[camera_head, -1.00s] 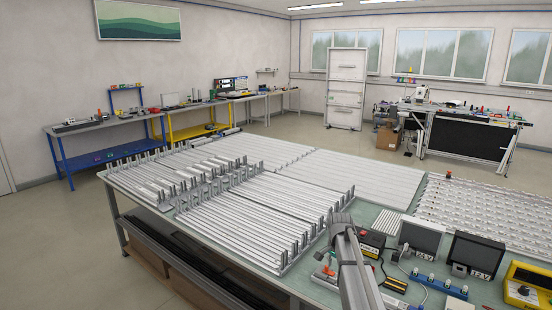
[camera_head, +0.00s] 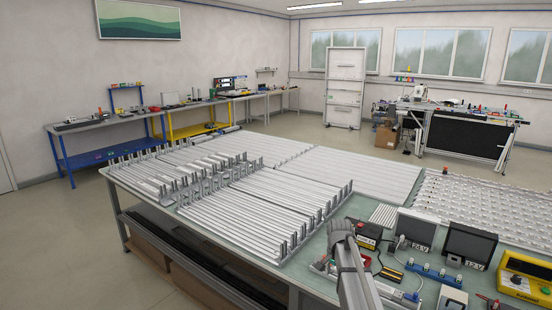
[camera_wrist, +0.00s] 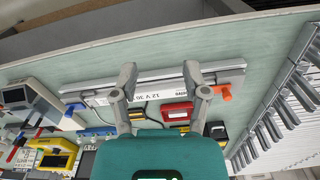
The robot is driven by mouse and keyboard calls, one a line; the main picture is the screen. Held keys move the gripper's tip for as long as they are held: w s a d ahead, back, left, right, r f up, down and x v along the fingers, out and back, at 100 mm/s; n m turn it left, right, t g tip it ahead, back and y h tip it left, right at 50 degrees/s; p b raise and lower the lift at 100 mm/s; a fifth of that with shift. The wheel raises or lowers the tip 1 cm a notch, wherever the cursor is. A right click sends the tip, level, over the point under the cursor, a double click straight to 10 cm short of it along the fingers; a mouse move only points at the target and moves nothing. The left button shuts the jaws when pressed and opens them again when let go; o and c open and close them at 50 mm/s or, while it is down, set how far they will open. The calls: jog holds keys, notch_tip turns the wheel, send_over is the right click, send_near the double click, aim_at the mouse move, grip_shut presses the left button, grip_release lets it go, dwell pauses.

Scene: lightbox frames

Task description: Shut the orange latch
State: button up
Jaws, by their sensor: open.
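In the wrist view a long grey frame bar (camera_wrist: 154,84) with a white label reading "12 V" lies on the pale green bench top. In the head view my arm hides the gripper, and the latch cannot be made out.
Racks of silvery profiles (camera_head: 265,205) cover much of the bench, with upright posts along their edges; some posts (camera_wrist: 272,125) stand right of the gripper. A red box (camera_wrist: 177,112) lies close to the fingers.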

jog(key=s+a+f+n+b, duration=0.1)
jog(key=s+f+n+b, duration=0.3)
jog(key=s, duration=0.7)
jog(key=s+a+f+n+b, duration=0.2)
jog(key=s+f+n+b, duration=0.2)
jog(key=s, duration=0.8)
jog(key=shift+s+a+f+n, duration=0.15)
jog(key=shift+s+f+n, duration=0.1)
jog(key=shift+f+n, duration=0.15)
dwell(2.2)
